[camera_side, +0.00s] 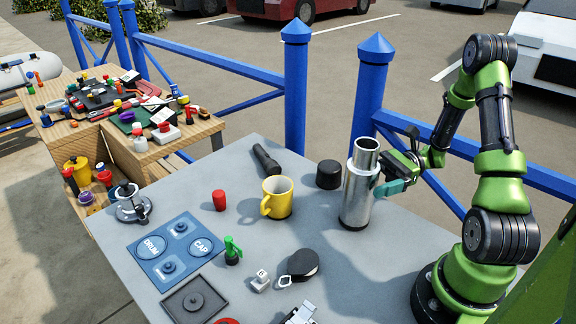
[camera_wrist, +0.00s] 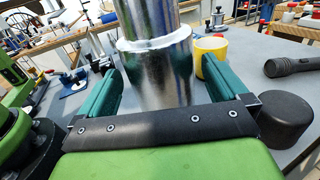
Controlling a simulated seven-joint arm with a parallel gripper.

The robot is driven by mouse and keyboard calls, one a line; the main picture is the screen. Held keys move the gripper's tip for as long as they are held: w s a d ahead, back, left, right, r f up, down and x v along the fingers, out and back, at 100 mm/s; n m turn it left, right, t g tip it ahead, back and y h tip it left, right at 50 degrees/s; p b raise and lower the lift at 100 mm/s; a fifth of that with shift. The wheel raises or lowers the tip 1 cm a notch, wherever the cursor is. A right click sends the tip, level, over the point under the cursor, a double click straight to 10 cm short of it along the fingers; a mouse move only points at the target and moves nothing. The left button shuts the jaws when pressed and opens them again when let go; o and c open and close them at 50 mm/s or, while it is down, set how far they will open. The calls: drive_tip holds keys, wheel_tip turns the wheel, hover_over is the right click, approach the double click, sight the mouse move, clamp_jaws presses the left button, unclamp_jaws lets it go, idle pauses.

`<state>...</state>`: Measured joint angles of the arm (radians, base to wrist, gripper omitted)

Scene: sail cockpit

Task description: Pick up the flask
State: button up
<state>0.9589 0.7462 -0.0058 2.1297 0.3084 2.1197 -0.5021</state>
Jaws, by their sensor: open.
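The flask (camera_side: 358,190) is a shiny silver cylinder with a narrower open neck, standing upright on the grey table. In the wrist view the flask (camera_wrist: 158,70) fills the middle, with its top cut off by the frame. My gripper (camera_side: 398,172) is at the flask's right side in the side view, at upper-body height. In the wrist view its two teal fingers (camera_wrist: 165,88) are open, one on each side of the flask. A gap shows between the flask and the right finger; I cannot tell whether the left finger touches.
A red cylinder (camera_side: 219,200), blue board (camera_side: 175,250) and black round item (camera_side: 302,264) lie further off. Blue posts (camera_side: 368,95) rise behind the table.

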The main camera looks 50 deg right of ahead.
sight(360, 186)
drive_tip(key=shift+x, duration=1.35)
drive_tip(key=c, duration=1.2)
drive_tip(key=shift+c, duration=0.2)
drive_tip(key=shift+r, duration=0.15)
